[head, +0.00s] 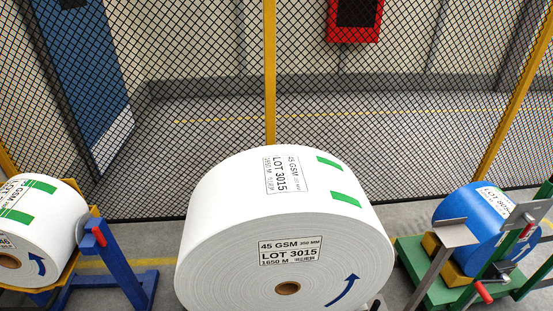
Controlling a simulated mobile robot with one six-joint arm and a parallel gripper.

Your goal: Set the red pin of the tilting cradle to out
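No part of my gripper shows in the head view. At the right, a green stand (424,273) with upright plates holds a blue roll (459,216). Two red grips show on it, an upper one (527,230) and a lower one (484,291). At the left, a blue stand (125,275) has a red knob or pin end (99,237) on its upright, beside a white roll (42,215). I cannot tell for sure which stand is the tilting cradle, nor whether its red pin is in or out.
A large white roll (220,215) marked LOT 3015 fills the lower middle, between the stands. A wire mesh fence (200,110) with yellow posts (270,70) closes off the back. A red box (352,35) and a blue door (80,70) are behind it.

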